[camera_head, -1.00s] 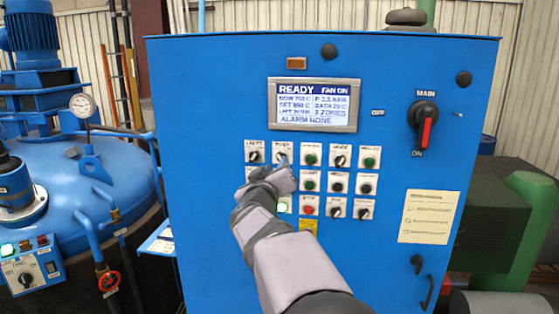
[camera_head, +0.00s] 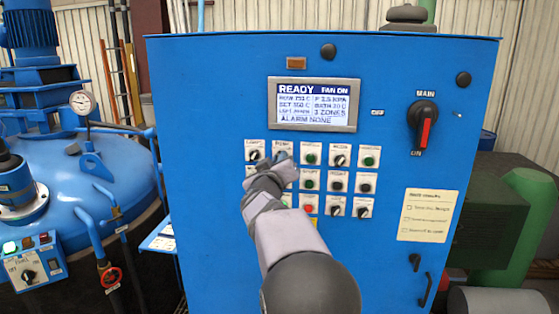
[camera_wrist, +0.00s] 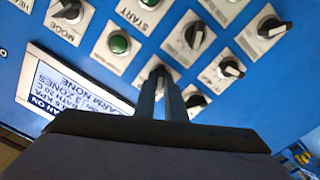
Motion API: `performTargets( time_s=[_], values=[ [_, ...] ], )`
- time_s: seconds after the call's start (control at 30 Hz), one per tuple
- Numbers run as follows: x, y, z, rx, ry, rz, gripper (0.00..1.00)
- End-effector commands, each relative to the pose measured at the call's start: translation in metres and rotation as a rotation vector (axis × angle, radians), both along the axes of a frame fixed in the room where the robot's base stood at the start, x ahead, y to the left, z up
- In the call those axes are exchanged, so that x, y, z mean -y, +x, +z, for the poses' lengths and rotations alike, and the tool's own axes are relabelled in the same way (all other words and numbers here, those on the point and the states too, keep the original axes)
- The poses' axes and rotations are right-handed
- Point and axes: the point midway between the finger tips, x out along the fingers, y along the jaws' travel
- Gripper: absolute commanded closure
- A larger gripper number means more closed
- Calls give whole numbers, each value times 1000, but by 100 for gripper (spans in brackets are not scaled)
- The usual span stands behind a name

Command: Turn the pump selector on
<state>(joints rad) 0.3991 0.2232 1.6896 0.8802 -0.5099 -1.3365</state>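The pump selector is a small black knob on a white plate, second from the left in the top row of the blue cabinet's controls. In the head view my gripper (camera_head: 280,160) covers most of it, and the plate's label (camera_head: 281,144) shows above. In the wrist view the selector (camera_wrist: 158,70) is at the tips of my two fingers (camera_wrist: 161,78). The fingers point at the panel and stand close together with a narrow gap. I cannot tell whether they press on the knob or only stand around it. Its exact angle is hidden.
Neighbouring controls are close: the lights selector (camera_head: 254,156) to the left, a green button (camera_head: 310,159) to the right, more below. The screen (camera_head: 313,104) above reads READY, FAN ON, ALARM NONE. A red-handled main switch (camera_head: 425,130) is at the right.

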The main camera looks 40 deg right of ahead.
Motion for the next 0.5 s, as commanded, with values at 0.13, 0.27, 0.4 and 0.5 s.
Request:
performTargets(
  time_s=[0.13, 0.27, 0.4, 0.5],
  values=[
    [0, 0, 0, 0, 0, 0, 100],
    [0, 0, 0, 2, 2, 0, 100],
    [0, 0, 0, 18, 18, 0, 100],
    [0, 0, 0, 40, 40, 0, 100]
  ],
)
